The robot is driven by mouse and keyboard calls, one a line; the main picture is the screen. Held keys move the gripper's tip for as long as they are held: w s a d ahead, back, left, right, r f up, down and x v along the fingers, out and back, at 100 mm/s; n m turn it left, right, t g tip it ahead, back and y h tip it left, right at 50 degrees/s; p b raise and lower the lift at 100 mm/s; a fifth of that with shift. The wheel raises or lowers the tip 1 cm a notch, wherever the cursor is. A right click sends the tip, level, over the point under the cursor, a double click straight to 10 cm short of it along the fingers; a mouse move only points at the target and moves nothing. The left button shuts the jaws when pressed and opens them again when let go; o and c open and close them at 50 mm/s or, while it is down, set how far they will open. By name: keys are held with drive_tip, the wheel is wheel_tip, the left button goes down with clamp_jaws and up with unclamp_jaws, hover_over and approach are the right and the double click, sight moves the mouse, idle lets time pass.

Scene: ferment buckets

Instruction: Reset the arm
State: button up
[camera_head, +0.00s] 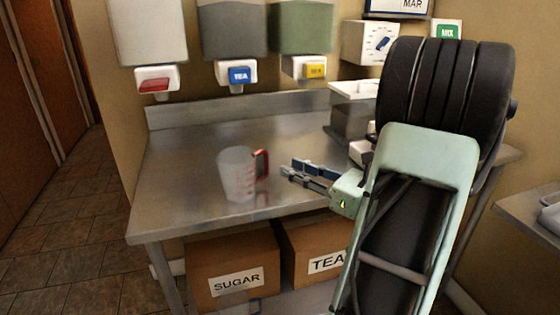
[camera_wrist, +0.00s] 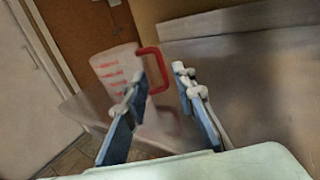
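My gripper (camera_head: 288,168) is over the steel table, just right of a clear measuring jug (camera_head: 237,175) with a red handle. In the wrist view my gripper (camera_wrist: 155,75) has its two fingers spread apart with nothing between them. The jug is upright on the table and looks empty. My arm hides the right part of the table in the head view.
The steel table (camera_head: 185,205) is clear left of the jug. Dispensers with red, blue (camera_head: 239,75) and yellow tags hang on the wall behind. A white container (camera_head: 353,90) stands at the back right. Boxes marked SUGAR (camera_head: 232,262) and TEA (camera_head: 315,240) sit below.

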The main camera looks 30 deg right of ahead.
drive_tip(key=shift+v, duration=0.8)
drive_tip(key=shift+a, duration=0.1)
